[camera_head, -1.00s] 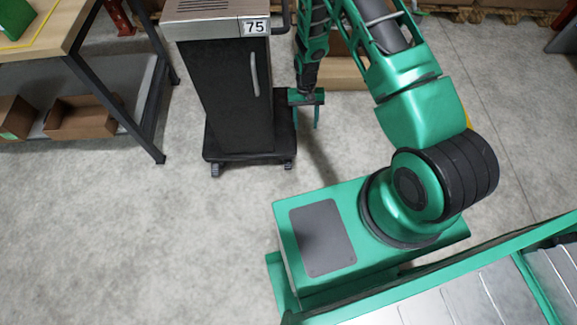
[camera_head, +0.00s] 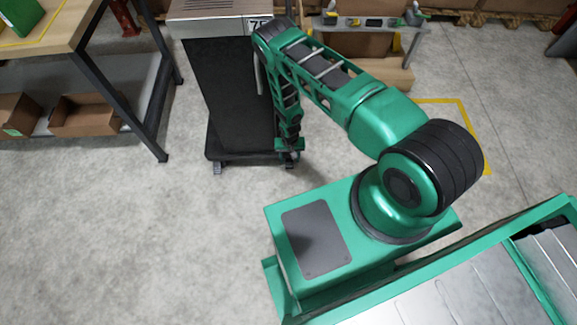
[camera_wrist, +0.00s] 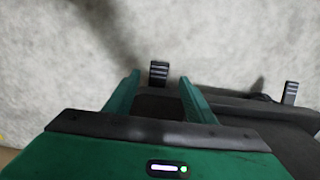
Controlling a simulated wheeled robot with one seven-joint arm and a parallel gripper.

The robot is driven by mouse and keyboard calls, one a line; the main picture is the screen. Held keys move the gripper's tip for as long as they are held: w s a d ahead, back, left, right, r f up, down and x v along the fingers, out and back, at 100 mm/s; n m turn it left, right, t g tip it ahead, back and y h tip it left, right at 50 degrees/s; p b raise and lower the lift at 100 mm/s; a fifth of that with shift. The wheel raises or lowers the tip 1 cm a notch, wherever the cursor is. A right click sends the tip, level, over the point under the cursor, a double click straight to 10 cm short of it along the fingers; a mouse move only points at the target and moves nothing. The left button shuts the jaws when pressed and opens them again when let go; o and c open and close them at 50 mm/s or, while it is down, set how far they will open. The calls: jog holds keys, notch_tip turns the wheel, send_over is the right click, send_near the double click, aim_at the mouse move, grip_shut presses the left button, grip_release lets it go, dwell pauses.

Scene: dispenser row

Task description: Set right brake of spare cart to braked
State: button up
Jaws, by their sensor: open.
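The dark cart (camera_head: 232,95) with a steel top and a partly covered number plate stands at the upper middle of the head view. Its low black base carries a left brake pedal (camera_head: 219,167) and a right brake pedal (camera_head: 290,164) at the front edge. My gripper (camera_head: 289,151) is low at the right front corner, pointing down. In the wrist view its open fingers (camera_wrist: 159,85) stand either side of one ridged pedal (camera_wrist: 159,70), just beyond the tips. Contact cannot be told. The other pedal (camera_wrist: 290,92) is at the right there.
A workbench (camera_head: 80,55) with boxes (camera_head: 88,118) on its lower shelf stands left of the cart. A grey shelf (camera_head: 375,22) with small items is behind my arm. The concrete floor in front of the cart is clear.

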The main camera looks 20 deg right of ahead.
aim_at(289, 166)
notch_tip(289, 166, down, 7)
jog(key=shift+f, duration=0.2)
dwell(0.4)
grip_shut()
